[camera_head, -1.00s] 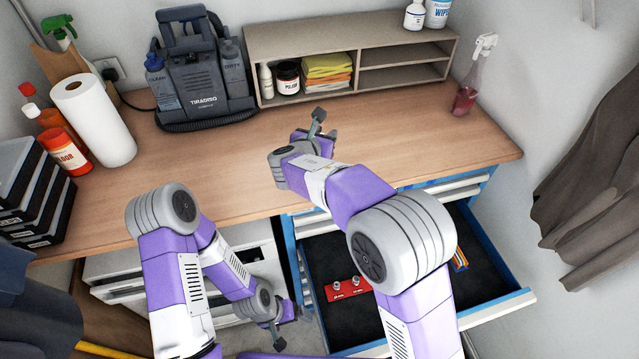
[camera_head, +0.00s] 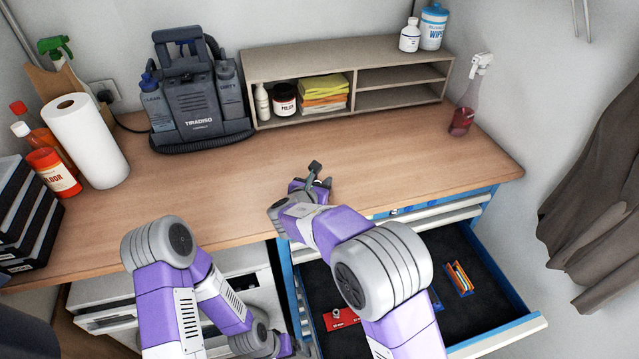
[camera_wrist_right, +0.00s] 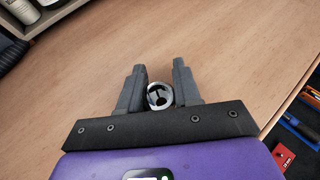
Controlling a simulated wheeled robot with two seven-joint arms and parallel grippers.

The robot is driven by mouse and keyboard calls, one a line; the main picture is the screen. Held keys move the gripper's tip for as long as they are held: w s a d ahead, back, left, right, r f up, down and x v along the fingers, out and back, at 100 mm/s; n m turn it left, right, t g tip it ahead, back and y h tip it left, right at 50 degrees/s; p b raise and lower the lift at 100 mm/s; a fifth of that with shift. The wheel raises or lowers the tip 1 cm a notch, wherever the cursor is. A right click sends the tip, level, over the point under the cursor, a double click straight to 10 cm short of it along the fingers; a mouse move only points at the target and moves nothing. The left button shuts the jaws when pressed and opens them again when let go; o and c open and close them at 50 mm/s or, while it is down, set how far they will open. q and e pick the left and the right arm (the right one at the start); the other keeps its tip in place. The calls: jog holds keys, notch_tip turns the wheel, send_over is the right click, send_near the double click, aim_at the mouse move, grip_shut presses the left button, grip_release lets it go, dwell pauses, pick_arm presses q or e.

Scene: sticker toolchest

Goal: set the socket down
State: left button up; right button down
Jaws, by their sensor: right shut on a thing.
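My right gripper (camera_head: 316,181) is over the wooden benchtop (camera_head: 220,185), towards its front edge. In the right wrist view its fingers (camera_wrist_right: 158,80) are shut on a small, round, silver socket (camera_wrist_right: 159,97), with a dark hole facing the camera. The benchtop lies beyond the fingers; I cannot tell whether the socket touches it. In the head view I cannot make the socket out at the fingers. My left gripper (camera_head: 298,348) is low in front of the bench, partly hidden and cut by the lower edge, and its jaws are unclear.
An open drawer (camera_head: 530,312) below holds a red holder (camera_head: 338,319) and a small coloured tool set (camera_head: 459,279). A grey extractor machine (camera_head: 195,95), paper roll (camera_head: 88,140), shelf unit (camera_head: 400,72) and spray bottle (camera_head: 463,115) stand around the bench's back and sides. The middle benchtop is clear.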

jog(key=shift+r, duration=0.1)
jog(key=shift+f, duration=0.2)
jog(key=c, duration=0.8)
grip_release()
jog(key=shift+r, duration=0.1)
jog(key=shift+r, duration=0.25)
jog(key=v, duration=1.2)
jog(key=shift+s+f, duration=0.1)
jog(key=shift+f, duration=0.05)
